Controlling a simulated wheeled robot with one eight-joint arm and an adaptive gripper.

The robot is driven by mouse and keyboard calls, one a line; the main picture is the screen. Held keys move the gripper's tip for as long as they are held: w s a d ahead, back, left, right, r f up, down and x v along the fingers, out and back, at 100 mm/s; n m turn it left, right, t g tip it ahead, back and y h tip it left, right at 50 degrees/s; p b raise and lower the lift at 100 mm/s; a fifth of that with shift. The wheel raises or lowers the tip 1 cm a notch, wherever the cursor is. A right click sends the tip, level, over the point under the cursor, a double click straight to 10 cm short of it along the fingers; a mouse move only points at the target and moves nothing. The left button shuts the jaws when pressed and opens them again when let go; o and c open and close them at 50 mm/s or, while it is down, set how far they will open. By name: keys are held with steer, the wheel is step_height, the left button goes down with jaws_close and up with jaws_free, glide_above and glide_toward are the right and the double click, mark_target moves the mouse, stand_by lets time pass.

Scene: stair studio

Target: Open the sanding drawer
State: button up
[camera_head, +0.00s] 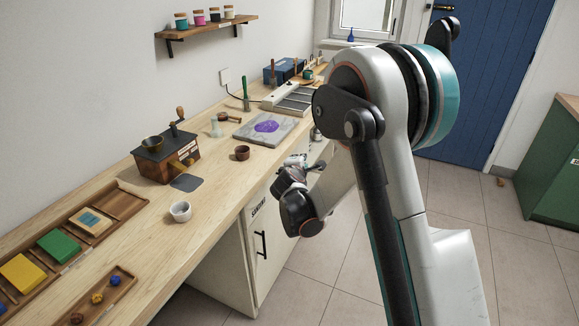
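A pale cabinet front (268,268) stands under the workbench, with a small label (258,207) near its top that is too small to read surely. A black vertical bar handle (261,244) is on this front. The front looks closed, flush with the bench. It may be the sanding drawer; I cannot confirm this from the label. My gripper (296,168) is at the bench's front edge, above and to the right of the handle and apart from it. My wrist and arm partly cover it, so its fingers are not clear. Whatever lies behind my arm is hidden.
The wooden workbench (225,195) holds a white cup (180,211), a brown cup (242,153), a grinder (166,155) and a slab with a purple patch (265,127). The tiled floor (335,270) before the cabinet is clear. A green cabinet (550,170) stands at right.

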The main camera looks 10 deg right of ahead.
steer(key=w+a+f+n+t, duration=0.1)
steer(key=w+a+f+n, duration=0.15)
steer(key=f, duration=0.35)
steer(key=w+a+f+n+t, duration=0.1)
steer(key=f+n, duration=0.2)
steer(key=f, duration=0.2)
steer(key=shift+m, duration=0.25)
steer(key=shift+b+x, duration=1.85)
steer(key=shift+x, duration=4.95)
steer(key=shift+a+f, duration=0.1)
steer(key=shift+a, duration=0.1)
jaws_close()
